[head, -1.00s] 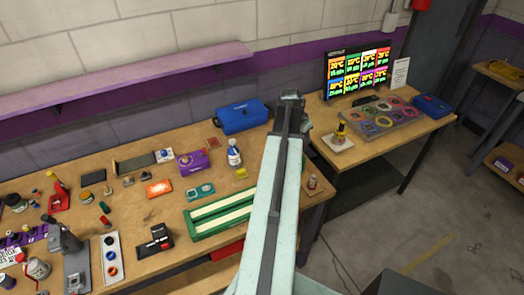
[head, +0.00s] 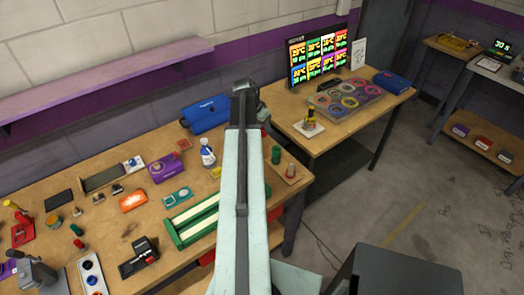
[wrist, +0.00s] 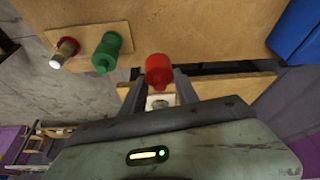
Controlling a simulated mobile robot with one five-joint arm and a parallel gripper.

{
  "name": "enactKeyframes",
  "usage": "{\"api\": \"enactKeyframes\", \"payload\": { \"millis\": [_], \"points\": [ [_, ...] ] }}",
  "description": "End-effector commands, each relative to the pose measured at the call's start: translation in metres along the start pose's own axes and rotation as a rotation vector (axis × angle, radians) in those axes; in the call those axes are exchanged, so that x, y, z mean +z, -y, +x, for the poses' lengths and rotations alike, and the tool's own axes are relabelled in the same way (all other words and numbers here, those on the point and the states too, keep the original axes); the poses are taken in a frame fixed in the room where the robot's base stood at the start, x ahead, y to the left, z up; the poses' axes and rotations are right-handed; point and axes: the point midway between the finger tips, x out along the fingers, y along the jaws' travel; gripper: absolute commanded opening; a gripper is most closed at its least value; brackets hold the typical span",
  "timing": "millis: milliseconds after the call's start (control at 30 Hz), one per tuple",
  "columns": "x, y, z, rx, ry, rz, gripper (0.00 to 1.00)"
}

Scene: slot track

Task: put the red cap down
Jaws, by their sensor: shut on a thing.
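The red cap (wrist: 158,70) is a small ribbed cylinder held between the two dark fingers of my gripper (wrist: 159,82) in the wrist view. Below it, between the fingers, a small pale square with a round mark shows. In the head view my arm hides the cap and the fingertips. A green ribbed cylinder (wrist: 107,52) and a small vial with a red top and pale body (wrist: 65,50) stand on a wooden board, left of the gripper in the wrist view. In the head view the green cylinder (head: 276,155) and the vial (head: 290,170) stand right of my arm.
A green and cream slotted track (head: 196,220) lies left of my arm. A blue case (head: 205,113) sits behind it. On the right bench (head: 345,130) are a yellow and black item on a pale pad (head: 309,122) and a tray of coloured rings (head: 346,98).

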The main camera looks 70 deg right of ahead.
Motion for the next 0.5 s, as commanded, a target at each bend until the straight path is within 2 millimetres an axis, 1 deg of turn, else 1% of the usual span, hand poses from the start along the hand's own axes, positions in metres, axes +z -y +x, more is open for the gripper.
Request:
{"api": "enactKeyframes", "payload": {
  "millis": [33,233,300,433,500],
  "points": [
    [0.005,0.000,0.011,0.000,0.000,0.000,0.00],
    [0.022,0.001,0.052,-0.001,0.000,-0.001,0.00],
    [0.025,0.001,0.059,-0.001,0.000,-0.001,0.00],
    [0.024,0.001,0.057,-0.001,0.000,-0.001,0.00],
    [0.026,0.002,0.062,-0.001,0.000,-0.001,0.00]
  ]
}}
